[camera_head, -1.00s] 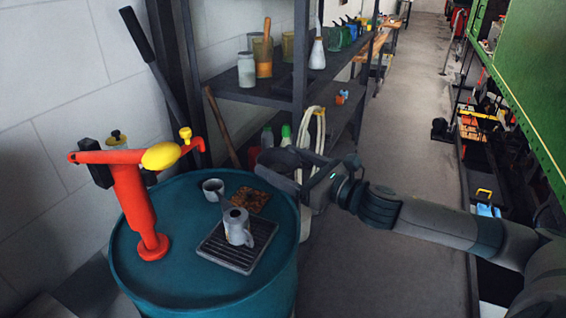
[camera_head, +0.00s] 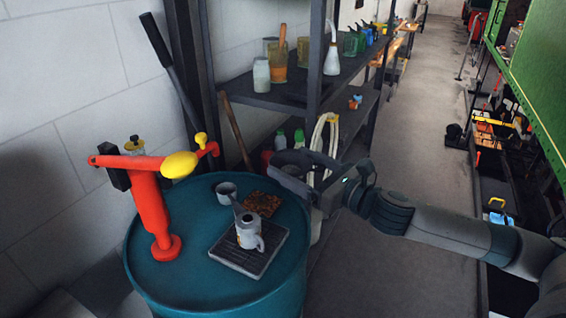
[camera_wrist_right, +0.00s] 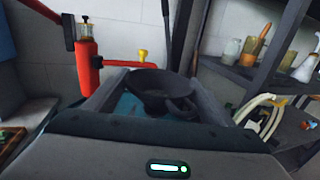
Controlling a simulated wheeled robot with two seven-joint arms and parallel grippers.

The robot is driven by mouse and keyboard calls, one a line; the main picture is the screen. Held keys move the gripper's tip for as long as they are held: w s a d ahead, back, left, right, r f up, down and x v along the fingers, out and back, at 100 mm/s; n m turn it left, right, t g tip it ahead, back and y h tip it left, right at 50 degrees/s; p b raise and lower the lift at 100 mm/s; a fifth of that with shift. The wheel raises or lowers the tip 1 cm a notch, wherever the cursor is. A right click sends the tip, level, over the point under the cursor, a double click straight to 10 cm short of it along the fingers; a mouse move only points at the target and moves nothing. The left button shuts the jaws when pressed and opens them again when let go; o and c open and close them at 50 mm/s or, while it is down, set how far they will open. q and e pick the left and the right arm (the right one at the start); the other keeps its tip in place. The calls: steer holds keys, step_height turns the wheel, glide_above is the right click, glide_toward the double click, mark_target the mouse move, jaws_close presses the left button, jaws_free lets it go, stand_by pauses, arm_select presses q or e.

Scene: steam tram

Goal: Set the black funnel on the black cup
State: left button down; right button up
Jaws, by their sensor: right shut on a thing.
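My right gripper (camera_head: 285,172) is above the right rim of the teal drum, with its arm coming in from the right. In the right wrist view the gripper (camera_wrist_right: 155,97) is shut on the black funnel (camera_wrist_right: 150,80), whose wide dark mouth shows between the two fingers. In the head view I cannot clearly tell the funnel from the dark fingers. A small dark grey cup (camera_head: 226,188) stands on the drum, left of the gripper and apart from it; I take it for the black cup. My left gripper is out of view.
The teal drum (camera_head: 185,290) also bears a slotted tray (camera_head: 232,262) with a grey pot (camera_head: 249,236), a brown patterned square (camera_head: 262,203) and a red and yellow hand pump (camera_head: 152,210). A dark shelf (camera_head: 285,98) with jars stands behind.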

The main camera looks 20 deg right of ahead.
steer(key=s+a+f+m+h+b, duration=0.1)
steer(key=s+a+f+m+h, duration=0.1)
steer(key=s+a+f+h, duration=0.1)
steer(key=s+a+f+m+t+h+b, duration=0.1)
steer(key=s+a+f+m+h, duration=0.1)
steer(key=f, duration=0.6)
steer(key=shift+s+a+m+h, duration=0.4)
steer(key=shift+a+h, duration=0.6)
steer(key=shift+a, duration=0.9)
steer(key=shift+s+f, duration=0.15)
steer(key=shift+f, duration=0.05)
